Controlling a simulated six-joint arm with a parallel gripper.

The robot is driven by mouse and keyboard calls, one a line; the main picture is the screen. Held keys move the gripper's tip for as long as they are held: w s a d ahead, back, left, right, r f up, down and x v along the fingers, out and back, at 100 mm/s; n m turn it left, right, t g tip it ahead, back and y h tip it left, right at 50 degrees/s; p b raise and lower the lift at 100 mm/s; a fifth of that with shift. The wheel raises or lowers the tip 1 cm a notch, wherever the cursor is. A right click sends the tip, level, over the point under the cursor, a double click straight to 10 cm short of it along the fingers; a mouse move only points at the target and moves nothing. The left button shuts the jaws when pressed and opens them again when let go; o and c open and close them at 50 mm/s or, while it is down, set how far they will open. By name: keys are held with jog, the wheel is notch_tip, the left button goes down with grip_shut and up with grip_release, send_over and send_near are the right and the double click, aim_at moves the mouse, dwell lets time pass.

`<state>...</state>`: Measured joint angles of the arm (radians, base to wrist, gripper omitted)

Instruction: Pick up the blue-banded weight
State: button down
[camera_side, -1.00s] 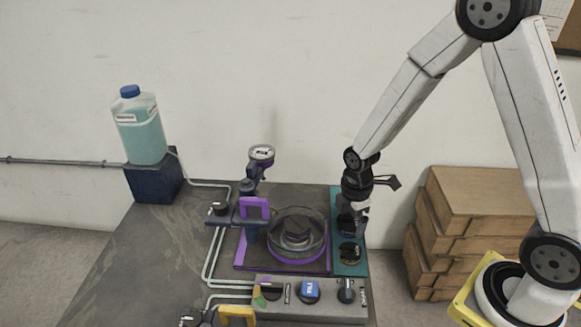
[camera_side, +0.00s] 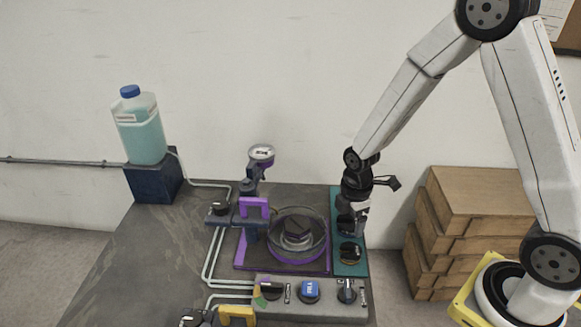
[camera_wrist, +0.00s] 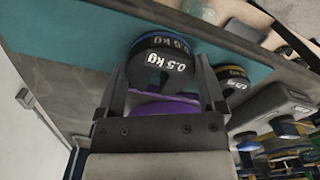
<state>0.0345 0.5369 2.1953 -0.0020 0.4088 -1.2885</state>
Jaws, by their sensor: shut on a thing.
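The blue-banded weight (camera_wrist: 160,66) is a dark, slotted disc marked 0.5 kg, with a blue rim showing along its upper edge in the wrist view. My gripper (camera_wrist: 163,80) has a finger on each side of it and is shut on it. In the side view my gripper (camera_side: 354,212) points down at the back part of the teal mat (camera_side: 350,268), and the weight (camera_side: 345,226) is partly hidden beneath it. I cannot tell whether the weight touches the mat.
A yellow-banded 0.5 kg weight (camera_side: 350,252) sits close by on the mat. A control panel (camera_side: 325,311) lies in front. Boxes (camera_side: 475,205) are stacked at right.

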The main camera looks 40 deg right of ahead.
jog(key=shift+r, duration=0.15)
notch_tip(320, 180, up, 10)
dwell(0.9)
